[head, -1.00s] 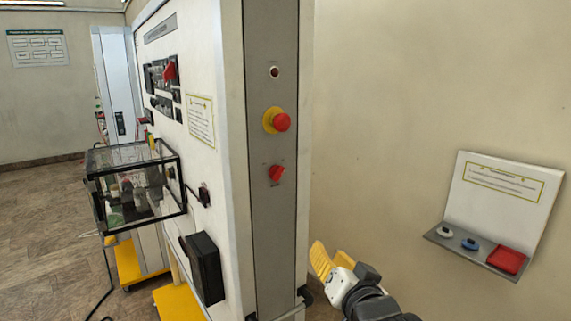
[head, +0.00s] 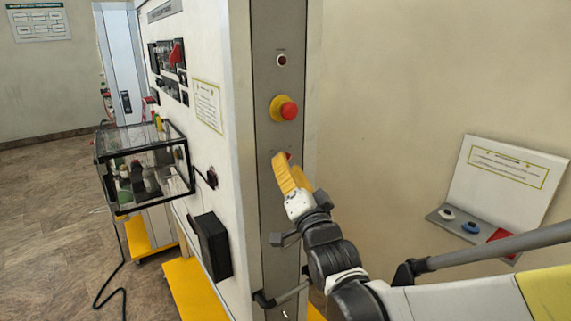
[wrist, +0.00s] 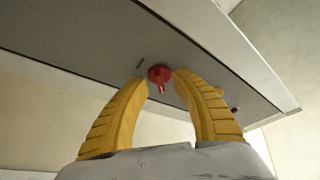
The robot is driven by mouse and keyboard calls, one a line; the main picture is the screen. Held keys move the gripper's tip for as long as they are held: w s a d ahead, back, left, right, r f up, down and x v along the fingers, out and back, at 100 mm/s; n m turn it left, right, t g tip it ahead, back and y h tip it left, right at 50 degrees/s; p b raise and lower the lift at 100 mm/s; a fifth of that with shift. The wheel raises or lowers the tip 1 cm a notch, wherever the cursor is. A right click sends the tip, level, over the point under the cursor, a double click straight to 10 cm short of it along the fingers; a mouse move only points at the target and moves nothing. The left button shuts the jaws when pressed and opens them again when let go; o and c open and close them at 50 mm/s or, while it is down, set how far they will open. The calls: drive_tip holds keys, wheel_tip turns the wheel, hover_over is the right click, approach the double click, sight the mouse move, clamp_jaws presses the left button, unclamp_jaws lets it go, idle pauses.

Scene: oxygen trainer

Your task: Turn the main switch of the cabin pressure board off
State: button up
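The main switch, a red rotary knob (wrist: 159,73), is on the narrow grey side panel (head: 277,220) of the board. In the wrist view its grip points down in the picture, between my two fingertips. In the head view only a bit of red (head: 289,155) shows past the yellow fingers. My gripper (wrist: 160,80) is open, with one curved yellow finger on each side of the knob and a small gap visible; I cannot tell whether either touches it. My gripper also shows in the head view (head: 291,162).
A red emergency button on a yellow base (head: 287,108) sits just above the switch, with a small round indicator (head: 282,60) higher up. A clear case (head: 145,170) stands at the left. A wall shelf (head: 455,222) holds small items at the right.

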drive_tip(key=shift+w+a+r, duration=0.15)
drive_tip(key=shift+w, duration=0.35)
clamp_jaws()
